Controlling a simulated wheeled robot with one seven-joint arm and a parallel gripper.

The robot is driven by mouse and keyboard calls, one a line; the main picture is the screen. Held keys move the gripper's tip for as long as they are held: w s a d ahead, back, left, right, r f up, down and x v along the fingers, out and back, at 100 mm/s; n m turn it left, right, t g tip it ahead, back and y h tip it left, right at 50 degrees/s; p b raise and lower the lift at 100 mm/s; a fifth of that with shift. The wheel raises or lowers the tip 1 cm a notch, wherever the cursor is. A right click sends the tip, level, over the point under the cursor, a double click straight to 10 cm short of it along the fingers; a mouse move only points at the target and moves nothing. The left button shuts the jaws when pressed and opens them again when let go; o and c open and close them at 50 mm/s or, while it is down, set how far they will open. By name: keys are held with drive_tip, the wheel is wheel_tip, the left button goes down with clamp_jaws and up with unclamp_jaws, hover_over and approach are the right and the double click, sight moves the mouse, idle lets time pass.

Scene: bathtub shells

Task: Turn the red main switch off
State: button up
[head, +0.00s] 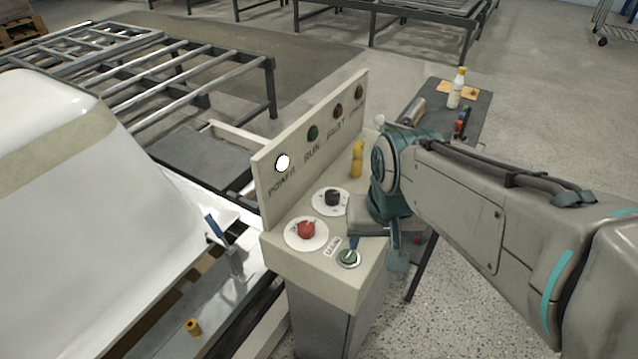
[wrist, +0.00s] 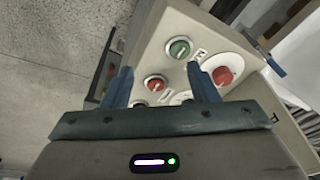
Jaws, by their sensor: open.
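The red main switch (head: 306,229) is a rotary knob on a round white plate, on the sloped top of a beige control console. It also shows in the wrist view (wrist: 224,75), right of my right-hand finger, with a pale pointer mark. Its exact setting is too small to read. My gripper (head: 378,248) hovers over the console's right side, right of the switch and apart from it. In the wrist view my gripper (wrist: 161,68) is open and empty. A smaller red knob (wrist: 155,83) shows between its fingers; the arm hides it in the head view.
A green knob (head: 348,257) and a black knob (head: 332,197) sit near the switch. The white power lamp (head: 283,162) on the upright panel is lit. A yellow object (head: 357,158) stands behind. A white tub shell (head: 90,190) is at left, a bottle table (head: 472,125) at right.

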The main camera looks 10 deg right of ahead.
drive_tip(key=w+a+r+m+g+p, duration=0.1)
drive_tip(key=w+a+r+m+p, duration=0.1)
drive_tip(key=w+a+r+m, duration=0.3)
drive_tip(key=m+g+p, duration=0.2)
drive_tip(key=m, duration=0.2)
hover_over(306, 226)
wheel_tip(306, 226, down, 12)
drive_tip(key=shift+f, duration=0.25)
drive_tip(key=c, duration=1)
